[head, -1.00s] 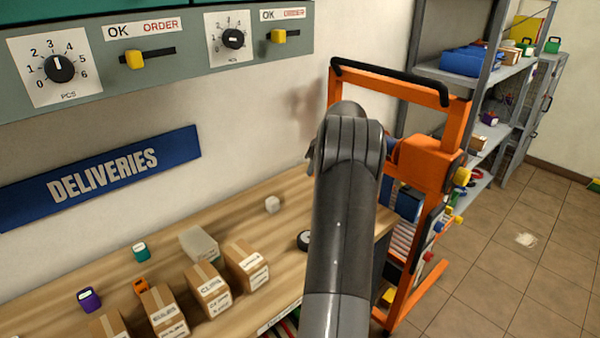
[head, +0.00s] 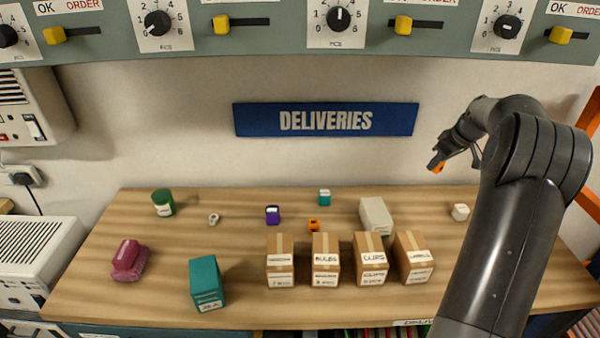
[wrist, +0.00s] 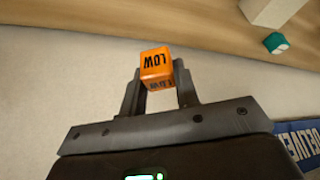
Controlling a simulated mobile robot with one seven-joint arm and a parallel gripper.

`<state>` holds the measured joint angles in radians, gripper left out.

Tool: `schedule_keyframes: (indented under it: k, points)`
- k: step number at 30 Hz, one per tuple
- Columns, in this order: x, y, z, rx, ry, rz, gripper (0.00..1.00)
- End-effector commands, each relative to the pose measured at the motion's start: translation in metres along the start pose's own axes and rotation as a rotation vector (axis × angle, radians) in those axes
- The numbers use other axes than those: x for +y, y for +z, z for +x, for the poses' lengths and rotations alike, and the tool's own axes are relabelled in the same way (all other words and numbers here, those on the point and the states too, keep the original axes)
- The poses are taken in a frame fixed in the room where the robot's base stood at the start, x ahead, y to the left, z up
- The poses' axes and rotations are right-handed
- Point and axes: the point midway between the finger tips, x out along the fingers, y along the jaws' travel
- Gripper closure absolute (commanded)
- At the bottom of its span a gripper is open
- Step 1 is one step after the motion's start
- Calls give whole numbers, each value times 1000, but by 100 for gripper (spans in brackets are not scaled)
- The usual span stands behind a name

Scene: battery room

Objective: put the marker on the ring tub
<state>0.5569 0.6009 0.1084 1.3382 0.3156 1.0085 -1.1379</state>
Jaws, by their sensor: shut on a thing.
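My gripper (head: 437,163) is raised at the right, in front of the wall and above the table. It is shut on an orange block, the marker (wrist: 155,64), which reads "LOW" in the wrist view; its orange edge also shows in the head view (head: 438,169).
Several cardboard boxes (head: 326,262) line the table's front. A grey box (head: 376,216), a white cube (head: 460,212), another small orange thing (head: 313,226), a teal box (head: 206,283) and a magenta object (head: 129,260) also stand there. A knob panel (head: 270,28) overhangs the back.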

Motion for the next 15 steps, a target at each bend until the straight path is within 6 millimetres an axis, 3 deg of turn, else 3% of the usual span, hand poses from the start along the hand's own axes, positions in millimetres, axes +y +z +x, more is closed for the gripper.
schedule_keyframes:
  k: [1, 6, 15]
  points:
    - [-22, -23, 6, 0, -19, -45, 93]
    - [-91, -85, 22, 1, -69, -169, 93]
    - [-217, -170, 44, -1, -137, -332, 93]
